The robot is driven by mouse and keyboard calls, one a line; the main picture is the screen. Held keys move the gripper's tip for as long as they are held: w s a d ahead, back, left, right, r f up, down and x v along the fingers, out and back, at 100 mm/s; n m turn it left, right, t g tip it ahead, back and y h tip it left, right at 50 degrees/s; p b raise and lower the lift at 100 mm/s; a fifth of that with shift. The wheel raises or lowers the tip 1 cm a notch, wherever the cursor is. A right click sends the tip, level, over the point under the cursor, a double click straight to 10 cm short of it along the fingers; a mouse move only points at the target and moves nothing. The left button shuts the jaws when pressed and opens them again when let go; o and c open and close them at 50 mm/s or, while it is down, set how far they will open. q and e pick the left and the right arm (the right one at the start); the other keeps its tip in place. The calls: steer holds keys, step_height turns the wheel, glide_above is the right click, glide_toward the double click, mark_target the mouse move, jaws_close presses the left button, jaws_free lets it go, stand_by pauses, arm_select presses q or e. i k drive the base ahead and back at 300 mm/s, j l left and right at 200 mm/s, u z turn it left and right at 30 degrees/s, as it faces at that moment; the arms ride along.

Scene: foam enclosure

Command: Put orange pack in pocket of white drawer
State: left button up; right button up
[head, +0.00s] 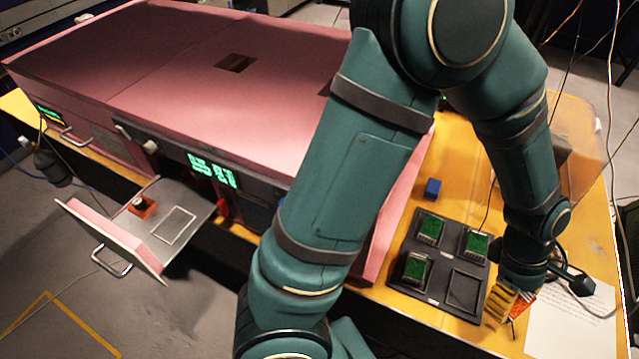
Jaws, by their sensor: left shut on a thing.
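My left gripper (508,306), with yellow fingers, is at the lower right, just right of a black tray. It is shut on the orange pack (524,302), which the fingers partly cover. I cannot tell whether the pack touches the table. The white drawer (190,205) stands pulled out at the left, with a pink-edged front and a metal handle. On its floor is an outlined rectangular pocket (174,226), which looks empty. My right gripper is not in view.
The black tray (409,246) holds green-topped packs in three of its pockets; its near right pocket is empty. A blue block (432,188) stands behind it. White paper (575,320) lies at the right. The large pink cabinet (190,70) fills the left and middle. Thin cables hang at the right.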

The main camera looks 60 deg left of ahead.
mark_target(174, 226)
steer(key=k+j+u, duration=0.25)
steer(key=k+j, duration=0.25)
steer(key=k+j+u, duration=0.4)
steer(key=j, duration=0.2)
steer(key=j+u, duration=0.4)
steer(key=j, duration=0.4)
steer(key=i+j, duration=0.1)
steer(key=j, duration=0.2)
steer(key=u, duration=0.05)
